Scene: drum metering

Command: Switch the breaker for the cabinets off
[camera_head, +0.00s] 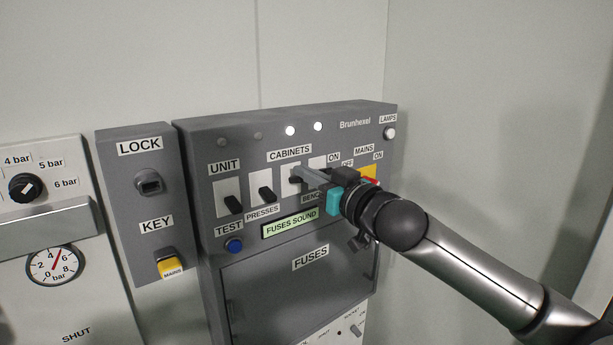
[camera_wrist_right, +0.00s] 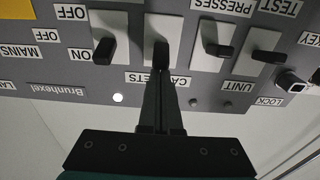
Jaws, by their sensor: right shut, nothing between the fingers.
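The breaker panel (camera_head: 225,135) carries a row of black levers on white plates. The CABINETS lever (camera_wrist_right: 161,52) is third from the left in the head view, under the CABINETS label (camera_head: 289,153). My right gripper (camera_head: 301,173) is shut and empty, its fingertips at this lever and partly covering it. In the wrist view, which is upside down, the fingertips (camera_wrist_right: 161,74) overlap the lever's ON-side end; I cannot tell whether they touch. The lamp (camera_head: 290,130) above CABINETS is lit in the head view. My left gripper is not in view.
The UNIT lever (camera_head: 233,204) and PRESSES lever (camera_head: 266,194) are down, with dark lamps above. The BENCH lever (camera_wrist_right: 104,50) is close beside my fingers, its lamp (camera_head: 318,126) lit. The yellow MAINS plate (camera_head: 369,172) is partly behind my gripper. A display (camera_head: 290,222) reads FUSES SOUND.

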